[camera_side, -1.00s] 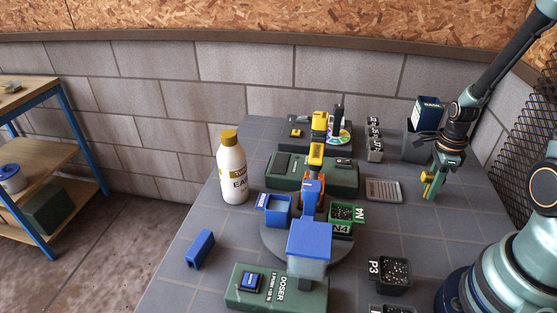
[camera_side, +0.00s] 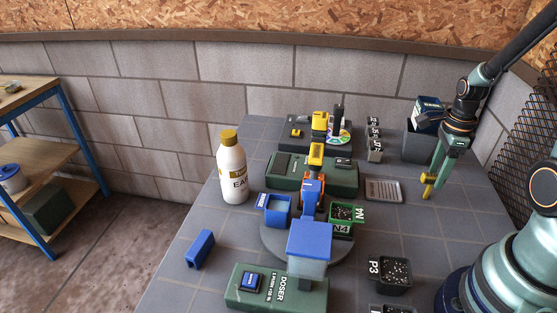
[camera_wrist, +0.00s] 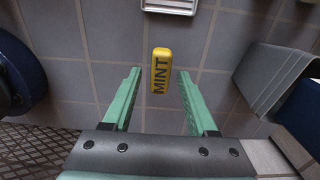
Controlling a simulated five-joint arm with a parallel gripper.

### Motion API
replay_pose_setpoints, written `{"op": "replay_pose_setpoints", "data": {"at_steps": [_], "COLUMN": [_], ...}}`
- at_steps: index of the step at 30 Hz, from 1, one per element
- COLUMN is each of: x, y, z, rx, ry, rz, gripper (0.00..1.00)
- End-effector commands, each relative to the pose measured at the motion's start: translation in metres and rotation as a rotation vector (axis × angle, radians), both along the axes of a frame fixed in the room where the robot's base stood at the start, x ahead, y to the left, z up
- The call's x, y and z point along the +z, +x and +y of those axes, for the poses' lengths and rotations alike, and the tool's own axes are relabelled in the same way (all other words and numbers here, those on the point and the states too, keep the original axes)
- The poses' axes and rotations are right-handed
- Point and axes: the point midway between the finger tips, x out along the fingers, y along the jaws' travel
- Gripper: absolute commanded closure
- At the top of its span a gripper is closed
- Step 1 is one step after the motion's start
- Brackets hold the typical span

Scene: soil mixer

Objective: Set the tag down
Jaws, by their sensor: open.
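The yellow tag (camera_side: 428,185), lettered MINT, is on the grey table at the right in the side view. In the wrist view the tag (camera_wrist: 161,70) is seen between the two green fingers, around their tips. My gripper (camera_wrist: 160,73) is open, with a visible gap on each side of the tag. In the side view my gripper (camera_side: 440,168) is close above and beside the tag. I cannot tell how the tag's lower end meets the table.
A grey bin (camera_side: 418,147) with a blue box (camera_side: 427,110) stands behind my gripper; its wall is close at right in the wrist view (camera_wrist: 268,78). Pot P3 (camera_side: 391,274) stands nearer the front.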

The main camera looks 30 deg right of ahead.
Motion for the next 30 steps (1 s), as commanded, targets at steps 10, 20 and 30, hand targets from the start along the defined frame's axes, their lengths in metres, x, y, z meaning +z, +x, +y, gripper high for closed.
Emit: {"op": "replay_pose_setpoints", "data": {"at_steps": [10,20,30], "x": [0.057,0.086,0.150], "y": [0.001,0.012,0.041], "z": [-0.001,0.018,0.113], "rx": [0.000,0.230,1.391], "ry": [-0.003,-0.034,-0.267], "rz": [-0.004,-0.041,-0.191], "gripper": [0.41,0.41,0.41]}}
